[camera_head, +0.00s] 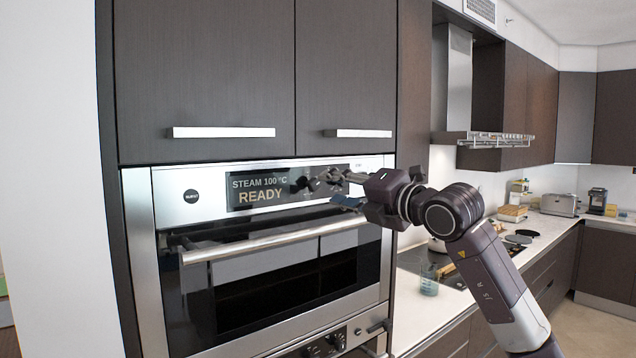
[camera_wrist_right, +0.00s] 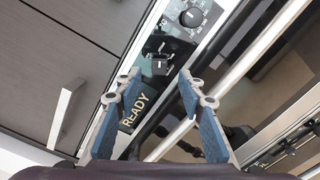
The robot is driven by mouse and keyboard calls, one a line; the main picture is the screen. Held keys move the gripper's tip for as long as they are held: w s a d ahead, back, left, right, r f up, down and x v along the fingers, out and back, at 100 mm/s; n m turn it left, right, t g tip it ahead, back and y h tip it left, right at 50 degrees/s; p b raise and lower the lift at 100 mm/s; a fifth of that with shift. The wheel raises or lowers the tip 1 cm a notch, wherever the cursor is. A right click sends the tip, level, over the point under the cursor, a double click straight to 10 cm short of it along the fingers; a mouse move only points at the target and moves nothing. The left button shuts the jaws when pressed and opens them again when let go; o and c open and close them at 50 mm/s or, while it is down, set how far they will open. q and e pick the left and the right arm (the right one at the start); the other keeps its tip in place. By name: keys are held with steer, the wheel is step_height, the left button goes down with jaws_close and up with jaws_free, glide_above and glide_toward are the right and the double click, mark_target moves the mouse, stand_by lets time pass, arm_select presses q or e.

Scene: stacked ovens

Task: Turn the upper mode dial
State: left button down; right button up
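The upper oven (camera_head: 170,197) has a steel control panel with a lit display (camera_head: 262,190) reading "STEAM 100 °C READY". In the right wrist view, one black dial (camera_wrist_right: 160,67) with a white mark is beside the display, between and beyond my fingertips. A second black dial (camera_wrist_right: 190,17) with small labels around it is farther along the panel. I cannot read which is the mode dial. My right gripper (camera_head: 334,190) is in front of the panel and partly hides the dials in the head view. In the wrist view its blue-padded fingers (camera_wrist_right: 160,80) are open and empty. My left gripper is not in view.
A long steel door handle (camera_head: 270,242) runs just below the panel. Dark cabinet doors (camera_head: 205,70) with bar handles are above. A lower oven's dials (camera_head: 325,346) show at the bottom. A countertop with a glass (camera_head: 429,279) is to the right.

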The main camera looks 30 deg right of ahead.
mark_target(316, 185)
steer(key=w+p, duration=0.2)
steer(key=w, duration=0.3)
steer(key=shift+w+a+r+p, duration=0.15)
steer(key=shift+w+a+p, duration=0.1)
steer(key=shift+a+p, duration=0.15)
steer(key=shift+w, duration=0.35)
steer(key=shift+f, duration=0.2)
steer(key=shift+c, duration=0.3)
jaws_close()
